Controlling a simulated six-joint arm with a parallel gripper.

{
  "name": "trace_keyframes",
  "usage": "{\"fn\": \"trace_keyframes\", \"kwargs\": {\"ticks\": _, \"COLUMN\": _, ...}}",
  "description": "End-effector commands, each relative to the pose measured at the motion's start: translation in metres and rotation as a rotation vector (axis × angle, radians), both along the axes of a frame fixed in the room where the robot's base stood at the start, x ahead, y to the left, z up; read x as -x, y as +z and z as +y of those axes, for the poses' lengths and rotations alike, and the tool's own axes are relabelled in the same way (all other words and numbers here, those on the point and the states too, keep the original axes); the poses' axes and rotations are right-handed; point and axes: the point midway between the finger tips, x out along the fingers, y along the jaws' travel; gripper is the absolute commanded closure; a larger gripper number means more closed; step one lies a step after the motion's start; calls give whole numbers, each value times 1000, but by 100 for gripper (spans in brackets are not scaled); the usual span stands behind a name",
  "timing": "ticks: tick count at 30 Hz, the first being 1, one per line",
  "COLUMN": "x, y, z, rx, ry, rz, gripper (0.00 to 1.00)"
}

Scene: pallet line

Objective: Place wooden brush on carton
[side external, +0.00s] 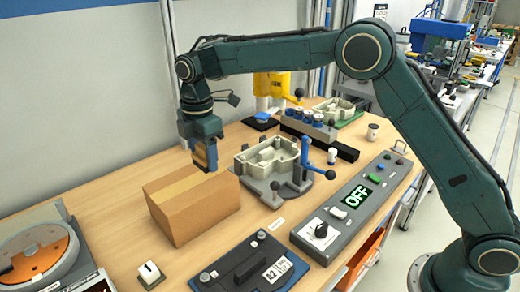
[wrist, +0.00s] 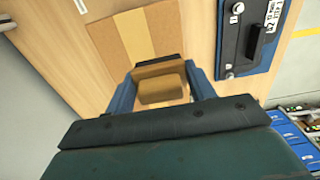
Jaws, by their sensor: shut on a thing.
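The carton (side external: 185,212) is a closed brown box with a lighter tape strip on top, standing at the front left of the wooden table. It also shows in the wrist view (wrist: 105,40), just beyond my fingers. My gripper (side external: 206,156) is over the carton's back right edge, pointing down. It is shut on the wooden brush (wrist: 161,91), a tan block with a dark strip at its far side, between two blue fingers in the wrist view. The brush's underside is hidden, and I cannot tell whether it touches the carton.
A grey casting on a fixture (side external: 268,160) with a blue-handled clamp stands close to the right. A control panel reading OFF (side external: 350,208) lies further right. A dark blue box (side external: 250,266) is in front, a round orange-and-white device (side external: 38,255) at left.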

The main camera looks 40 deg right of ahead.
Motion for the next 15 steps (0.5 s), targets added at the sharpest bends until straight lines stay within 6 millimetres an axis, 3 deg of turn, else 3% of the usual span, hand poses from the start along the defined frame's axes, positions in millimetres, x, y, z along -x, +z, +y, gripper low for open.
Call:
{"fn": "trace_keyframes", "kwargs": {"ticks": 9, "x": 0, "y": -7, "z": 0, "rx": 0, "ry": 0, "rz": 0, "gripper": 69}}
{"fn": "trace_keyframes", "kwargs": {"ticks": 15, "x": 0, "y": -26, "z": 0, "rx": 1, "ry": 0, "rz": 2, "gripper": 69}}
